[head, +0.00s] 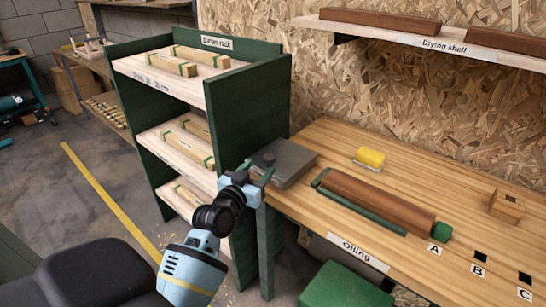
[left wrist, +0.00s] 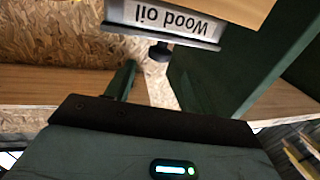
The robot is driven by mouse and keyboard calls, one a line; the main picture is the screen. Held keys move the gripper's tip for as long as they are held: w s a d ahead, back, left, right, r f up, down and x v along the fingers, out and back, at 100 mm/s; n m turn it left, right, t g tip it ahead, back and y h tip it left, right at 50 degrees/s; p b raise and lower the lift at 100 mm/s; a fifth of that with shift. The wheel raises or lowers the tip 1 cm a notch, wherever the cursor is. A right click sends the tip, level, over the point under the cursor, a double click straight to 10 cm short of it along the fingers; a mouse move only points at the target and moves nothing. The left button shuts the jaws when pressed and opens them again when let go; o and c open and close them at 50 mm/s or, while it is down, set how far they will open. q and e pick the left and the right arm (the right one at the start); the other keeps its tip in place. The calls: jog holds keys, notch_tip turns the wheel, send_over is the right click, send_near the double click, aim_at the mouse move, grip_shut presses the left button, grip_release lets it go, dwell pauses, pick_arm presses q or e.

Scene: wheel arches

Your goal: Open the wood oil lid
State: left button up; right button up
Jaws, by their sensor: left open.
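The wood oil box (head: 291,165) is a flat grey container on the left end of the bench, beside the rack. A small dark knob (head: 269,158) shows on its left part. In the left wrist view the box's white label (left wrist: 158,17) reads "Wood oil" upside down, with the dark knob (left wrist: 158,52) on the near side. My left gripper (head: 257,172) is open at the box's near left edge, its green fingers close to the knob. I cannot tell whether they touch it. The lid looks closed. My right gripper is out of view.
The green batten rack (head: 247,120) stands close on the left. A wooden block (head: 507,206) and squares A, B and C are on the right. The drying shelf (head: 400,32) hangs above.

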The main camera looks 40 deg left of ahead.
aim_at(266, 160)
pick_arm(q)
jog(key=w, duration=0.4)
jog(key=w+a, duration=0.1)
jog(key=w, duration=0.2)
jog(key=shift+w, duration=0.1)
grip_shut()
dwell(0.3)
